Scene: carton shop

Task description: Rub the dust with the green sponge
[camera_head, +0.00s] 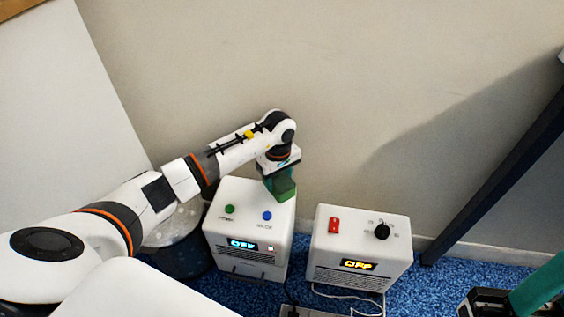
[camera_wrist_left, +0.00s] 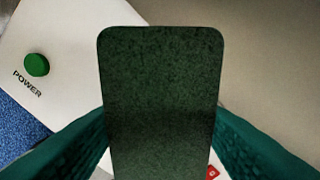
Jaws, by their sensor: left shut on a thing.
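The green sponge (camera_head: 283,188) is at the back right of the left white box's top in the head view. It fills the middle of the left wrist view (camera_wrist_left: 160,95), between the two teal fingers. My left gripper (camera_head: 278,175) is shut on the sponge. I cannot tell whether the sponge touches the box top. My right gripper (camera_head: 488,303) shows only in part at the lower right corner; its jaws are not clear. I see no dust; the sponge may hide part of the surface under it.
The left white box (camera_head: 243,213) has a green button (camera_head: 229,209), a blue button (camera_head: 267,215) and an OFF display. The right white box (camera_head: 345,250) has a red switch (camera_head: 334,226), a black knob (camera_head: 382,231) and a cable. A wall stands close behind. A dark slanted post (camera_head: 490,165) is at right.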

